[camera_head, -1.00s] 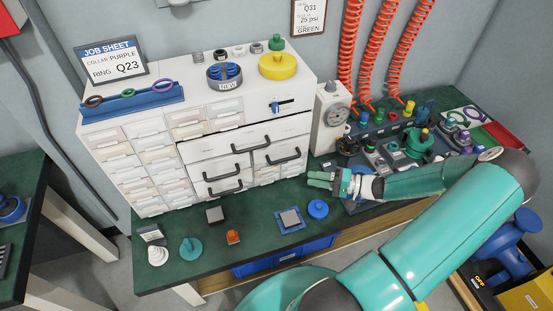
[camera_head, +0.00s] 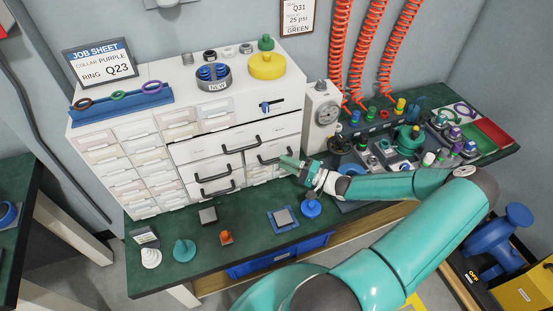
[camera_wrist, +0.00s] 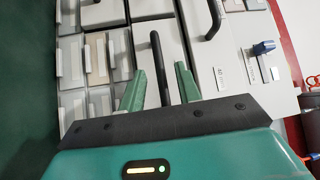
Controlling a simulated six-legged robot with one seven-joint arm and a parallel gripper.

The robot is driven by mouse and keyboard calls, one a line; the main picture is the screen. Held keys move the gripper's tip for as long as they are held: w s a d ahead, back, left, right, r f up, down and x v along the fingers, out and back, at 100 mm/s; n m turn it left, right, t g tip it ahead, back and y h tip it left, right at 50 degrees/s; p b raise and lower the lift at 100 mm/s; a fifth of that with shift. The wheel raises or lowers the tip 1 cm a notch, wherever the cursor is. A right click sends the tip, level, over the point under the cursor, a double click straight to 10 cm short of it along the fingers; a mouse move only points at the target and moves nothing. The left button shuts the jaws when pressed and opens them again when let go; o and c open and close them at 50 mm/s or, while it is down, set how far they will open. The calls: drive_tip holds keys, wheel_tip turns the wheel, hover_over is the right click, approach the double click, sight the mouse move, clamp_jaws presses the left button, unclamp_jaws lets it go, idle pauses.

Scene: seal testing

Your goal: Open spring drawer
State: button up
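The white cabinet (camera_head: 190,125) has several drawers with dark bar handles. I cannot read any label that marks one as the spring drawer. My gripper (camera_head: 287,163) is at the cabinet's right front, by the handle (camera_head: 275,159) of the right-hand drawer below the wide top one. In the wrist view, my gripper (camera_wrist: 160,72) is open, with its two green fingers apart. A black handle (camera_wrist: 156,48) lies between them in the picture, on a white drawer front (camera_wrist: 172,35). I cannot tell whether the fingers touch it. All visible drawers look shut.
Small clear-fronted bins (camera_head: 120,155) fill the cabinet's left side. A black bowl of blue rings (camera_head: 213,76) and a yellow part (camera_head: 267,65) stand on top. A gauge unit (camera_head: 322,115) stands close at the right. Small parts, including a blue knob (camera_head: 311,207), lie on the green bench below.

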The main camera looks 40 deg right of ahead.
sight(277, 159)
drive_tip(key=shift+x, duration=2)
clamp_jaws()
drive_tip(key=shift+s, duration=0.15)
drive_tip(key=s+a, duration=0.4)
drive_tip(key=s, duration=1.3)
drive_tip(key=shift+a, duration=0.2)
unclamp_jaws()
